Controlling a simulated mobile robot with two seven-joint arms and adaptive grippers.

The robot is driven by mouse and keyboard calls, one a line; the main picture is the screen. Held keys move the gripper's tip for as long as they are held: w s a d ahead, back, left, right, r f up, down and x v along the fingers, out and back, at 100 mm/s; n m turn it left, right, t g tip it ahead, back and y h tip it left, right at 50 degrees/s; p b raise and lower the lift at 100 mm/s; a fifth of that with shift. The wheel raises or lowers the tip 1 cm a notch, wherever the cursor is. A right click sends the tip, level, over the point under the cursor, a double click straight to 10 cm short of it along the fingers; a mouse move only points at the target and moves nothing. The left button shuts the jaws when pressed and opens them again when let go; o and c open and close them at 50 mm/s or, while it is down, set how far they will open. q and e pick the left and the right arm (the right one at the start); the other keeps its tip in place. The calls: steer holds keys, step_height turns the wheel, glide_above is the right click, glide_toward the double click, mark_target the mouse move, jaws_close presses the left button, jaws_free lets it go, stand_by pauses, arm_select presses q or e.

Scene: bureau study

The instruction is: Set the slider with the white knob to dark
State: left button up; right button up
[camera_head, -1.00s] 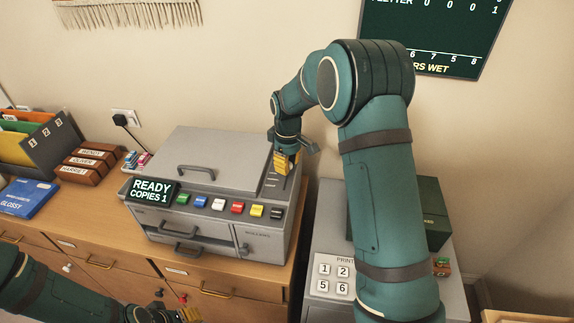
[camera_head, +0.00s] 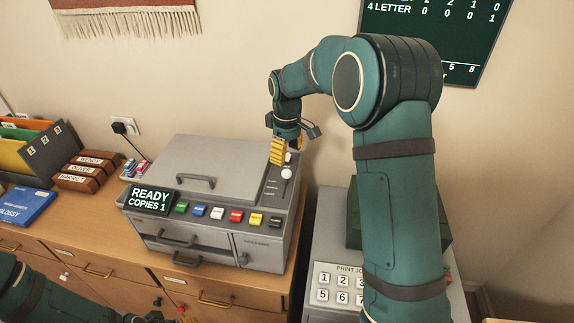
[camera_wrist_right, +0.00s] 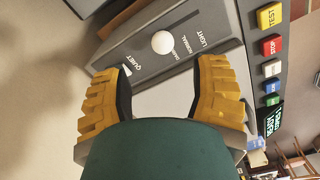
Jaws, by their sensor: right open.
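The slider's round white knob (camera_head: 287,173) is on the sloped right panel of the grey copier (camera_head: 205,160). In the right wrist view, the white knob (camera_wrist_right: 162,42) sits at the end of its slot beside the small label that seems to read DARK, away from LIGHT. My right gripper (camera_head: 277,151) is just above the back of this panel. In the wrist view its yellow fingers (camera_wrist_right: 160,90) are apart and empty, with the knob beyond them, untouched. My left gripper (camera_head: 185,319) is mostly cut off by the bottom edge in the head view.
A row of coloured buttons (camera_head: 217,213) and a READY COPIES 1 display (camera_head: 150,200) line the copier's front. A QUIET label (camera_wrist_right: 132,69) is near the knob. A grey unit with numbered keys (camera_head: 340,282) stands at right.

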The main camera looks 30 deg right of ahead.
mark_target(287, 170)
step_height(287, 170, up, 5)
steer(key=shift+f, duration=0.1)
stand_by(0.7)
